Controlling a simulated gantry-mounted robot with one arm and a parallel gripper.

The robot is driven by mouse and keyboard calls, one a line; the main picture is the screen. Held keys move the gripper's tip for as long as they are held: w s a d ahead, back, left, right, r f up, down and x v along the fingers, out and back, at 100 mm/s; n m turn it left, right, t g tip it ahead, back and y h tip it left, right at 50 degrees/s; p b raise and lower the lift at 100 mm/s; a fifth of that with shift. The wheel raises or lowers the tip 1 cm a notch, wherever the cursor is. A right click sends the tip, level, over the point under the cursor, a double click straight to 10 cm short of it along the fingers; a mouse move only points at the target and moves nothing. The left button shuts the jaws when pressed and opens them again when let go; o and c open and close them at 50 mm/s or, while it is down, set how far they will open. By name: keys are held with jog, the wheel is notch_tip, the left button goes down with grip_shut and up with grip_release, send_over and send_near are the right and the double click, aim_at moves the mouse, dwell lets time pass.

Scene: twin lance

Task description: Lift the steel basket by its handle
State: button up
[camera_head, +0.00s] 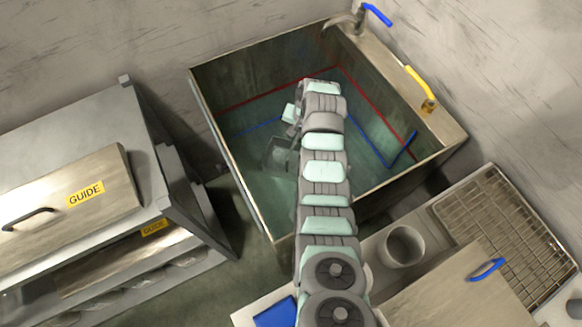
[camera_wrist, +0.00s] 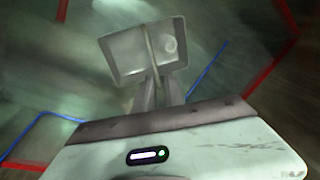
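The steel basket (camera_head: 279,155) is inside the deep sink in the head view, partly hidden behind my arm. In the wrist view the basket (camera_wrist: 124,55) appears as a pale rectangular tray with a raised rim. Its thin handle (camera_wrist: 151,43) crosses the middle. My gripper (camera_wrist: 155,88) reaches toward the basket's near edge, its narrow fingers close together at the near end of the handle. I cannot tell whether the fingers hold the handle or only stand beside it. In the head view the fingers are hidden.
The sink (camera_head: 228,170) has high walls around the basket, with red and blue lines inside. A faucet (camera_head: 345,22) with a blue lever and a yellow lever (camera_head: 418,82) sit on its rim. A counter with a round cup (camera_head: 402,246) and a wire rack (camera_head: 505,225) stands at right.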

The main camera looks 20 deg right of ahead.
aim_at(292, 147)
jog(key=shift+g, duration=0.4)
jog(key=f, duration=0.2)
jog(key=f+b, duration=0.1)
jog(key=f, duration=0.1)
jog(key=a+f+b, duration=0.1)
jog(key=f, duration=0.1)
jog(key=shift+s, duration=0.3)
jog(key=shift+w+f+b, duration=0.25)
jog(key=shift+f+b, duration=0.4)
jog(key=shift+b, duration=0.1)
jog(key=f+b, duration=0.3)
jog(key=b, duration=0.1)
jog(key=shift+w+a+f, duration=0.15)
jog(key=shift+w+f, duration=0.15)
jog(key=shift+r, duration=0.1)
jog(key=shift+c, duration=0.5)
grip_shut()
